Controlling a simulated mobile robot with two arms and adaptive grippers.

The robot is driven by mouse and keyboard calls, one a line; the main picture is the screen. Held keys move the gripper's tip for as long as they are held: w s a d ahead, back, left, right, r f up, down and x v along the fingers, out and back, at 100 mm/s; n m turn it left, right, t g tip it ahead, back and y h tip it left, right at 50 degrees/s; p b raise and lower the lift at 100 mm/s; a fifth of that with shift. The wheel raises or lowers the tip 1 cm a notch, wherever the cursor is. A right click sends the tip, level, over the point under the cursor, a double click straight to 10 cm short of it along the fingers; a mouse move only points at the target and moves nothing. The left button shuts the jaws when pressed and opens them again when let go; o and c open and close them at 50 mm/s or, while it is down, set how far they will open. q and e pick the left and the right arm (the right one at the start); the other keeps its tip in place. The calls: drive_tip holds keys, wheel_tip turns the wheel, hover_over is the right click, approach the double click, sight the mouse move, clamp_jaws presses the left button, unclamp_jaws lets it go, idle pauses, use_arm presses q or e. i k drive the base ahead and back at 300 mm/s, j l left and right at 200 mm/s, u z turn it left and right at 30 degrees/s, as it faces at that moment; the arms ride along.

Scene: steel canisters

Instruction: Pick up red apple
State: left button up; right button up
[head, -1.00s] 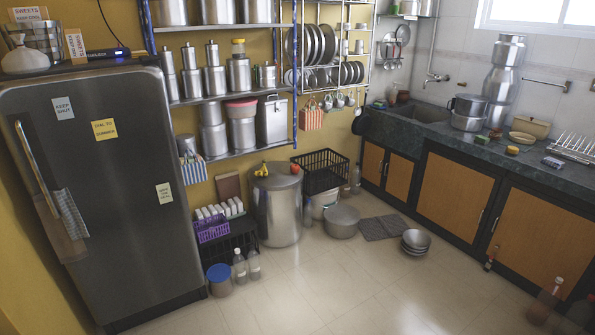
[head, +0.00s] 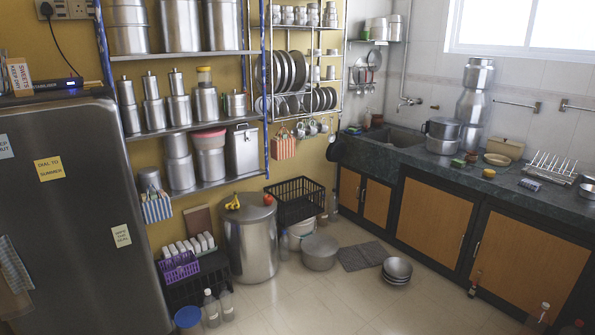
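The red apple (head: 268,199) sits on the lid of a large steel canister (head: 251,245), near the right side of the lid. Yellow bananas (head: 232,203) lie on the left of the same lid. The canister stands on the floor against the yellow wall, in the middle of the head view and some way off. Neither of my grippers shows in the view.
A dark fridge (head: 75,235) stands at the left. A black crate (head: 296,201) is right of the canister, with a steel pot (head: 320,252) on the floor below. Bottles (head: 211,308) stand at the lower left. The floor (head: 330,305) in front is mostly clear.

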sight(268, 200)
drive_tip(key=i+l+z, duration=0.1)
drive_tip(key=i+z, duration=0.3)
drive_tip(key=i, duration=2.25)
